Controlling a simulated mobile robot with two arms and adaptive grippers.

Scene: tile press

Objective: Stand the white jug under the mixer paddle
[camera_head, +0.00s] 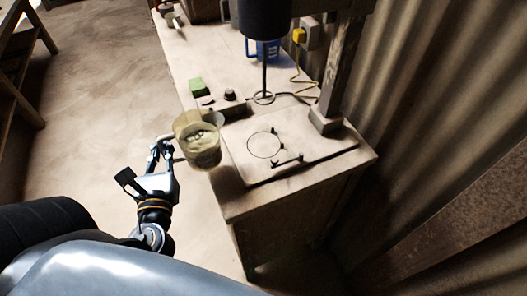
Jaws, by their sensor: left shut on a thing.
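The white jug (197,146) looks pale yellowish and see-through, with light lumpy contents inside. My left gripper (172,150) is shut on the jug at its left side and holds it by the left edge of the bench, beside the mixer's base board (310,152). The mixer has a dark motor (265,18) with a thin rod down to a ring-shaped paddle (264,98), above and to the right of the jug in the picture. A drawn circle (264,145) marks the base board. The jug is apart from the paddle. My right gripper is out of view.
A post (342,65) rises at the base board's right. Small dark stops (289,160) stand near the circle. A green block (198,87), a dark knob (230,95) and a blue item (262,50) lie farther back. A yellow cable runs near the post.

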